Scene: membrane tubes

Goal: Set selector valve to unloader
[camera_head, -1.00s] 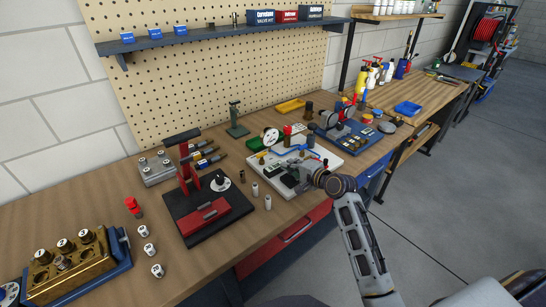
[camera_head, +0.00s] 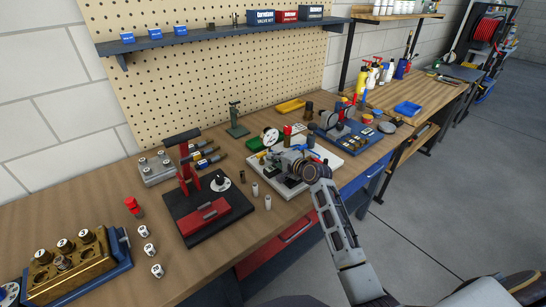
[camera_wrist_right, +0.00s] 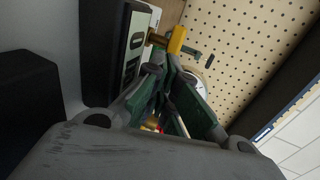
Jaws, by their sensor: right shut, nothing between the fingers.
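A white board (camera_head: 333,160) with small fittings and blue parts lies mid-bench in the head view. My right gripper (camera_head: 285,161) is over this board and hides part of it. In the right wrist view my right gripper (camera_wrist_right: 170,68) has its green-padded fingers together, with nothing between them. A yellow handle (camera_wrist_right: 177,40) on a brass-coloured stem shows just beyond the fingertips. I cannot tell whether they touch it, or whether it is the selector valve. No selector marking is readable. My left gripper is not in view.
A black stand with a red frame (camera_head: 208,212) stands left of the board, with small cylinders (camera_head: 255,190) between. A blue board with parts (camera_head: 352,139) is close on the right. A brass block (camera_head: 70,265) is at front left. The pegboard wall is behind.

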